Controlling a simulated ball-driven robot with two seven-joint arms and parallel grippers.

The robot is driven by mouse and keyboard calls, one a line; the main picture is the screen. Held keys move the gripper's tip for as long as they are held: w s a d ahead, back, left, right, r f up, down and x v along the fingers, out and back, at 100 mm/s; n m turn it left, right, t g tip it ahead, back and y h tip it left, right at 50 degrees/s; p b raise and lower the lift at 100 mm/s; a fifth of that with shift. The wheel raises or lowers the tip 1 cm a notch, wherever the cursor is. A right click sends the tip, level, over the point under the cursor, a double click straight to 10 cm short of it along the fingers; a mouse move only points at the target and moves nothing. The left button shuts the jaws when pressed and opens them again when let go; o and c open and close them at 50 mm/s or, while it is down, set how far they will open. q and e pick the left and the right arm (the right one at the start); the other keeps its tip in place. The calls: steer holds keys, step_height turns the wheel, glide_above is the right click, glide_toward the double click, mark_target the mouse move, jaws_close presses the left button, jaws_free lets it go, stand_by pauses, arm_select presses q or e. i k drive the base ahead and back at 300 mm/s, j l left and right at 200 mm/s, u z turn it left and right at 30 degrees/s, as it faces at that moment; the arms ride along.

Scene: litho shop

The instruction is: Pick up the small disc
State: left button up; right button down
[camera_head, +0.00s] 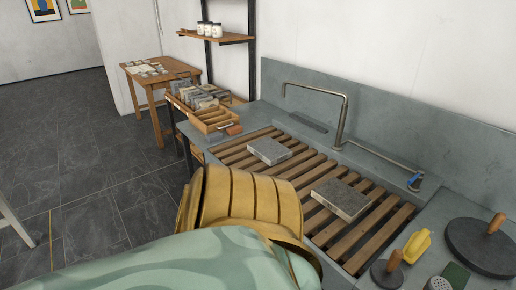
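The small disc (385,275) is dark grey with an upright wooden handle. It lies on the grey counter at the lower right, close to the picture's bottom edge. A larger dark disc (470,243), also with a wooden handle, lies to its right and farther back. Neither of my grippers shows in the head view. A gold ribbed and green patterned part of my own body fills the lower middle and hides the near edge of the sink.
A yellow bottle (416,246) stands between the discs. A dark green block (456,275) and a pale item (438,285) lie near the bottom edge. Two grey stone slabs (269,151) (341,199) rest on wooden slats, under a bent metal pipe (343,123). Open floor lies left.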

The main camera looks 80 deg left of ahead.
mark_target(386, 273)
steer(key=u, duration=1.4)
